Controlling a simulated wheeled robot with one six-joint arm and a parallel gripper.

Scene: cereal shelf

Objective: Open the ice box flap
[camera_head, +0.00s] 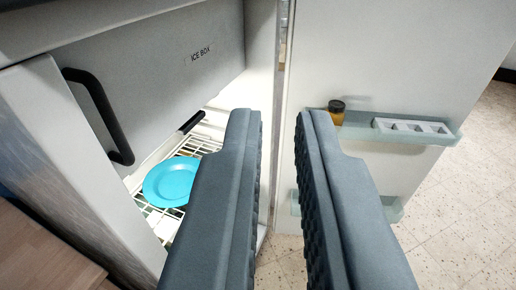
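The ice box flap (155,85) is a light grey panel marked "ICE BOX" in the upper left of the view. It looks closed. A black bar handle (100,112) is on its left part. My gripper (277,118) is open and empty, with its two dark grey fingers apart. It is to the right of the flap and its handle, and I see no contact with either. The left finger covers part of the fridge interior.
A blue plate (171,182) lies on a wire shelf (205,143) below the flap. The fridge door (390,60) stands open at right, with door shelves holding a small dark-lidded jar (337,111) and a grey tray (411,128). Speckled floor (480,200) is clear at right.

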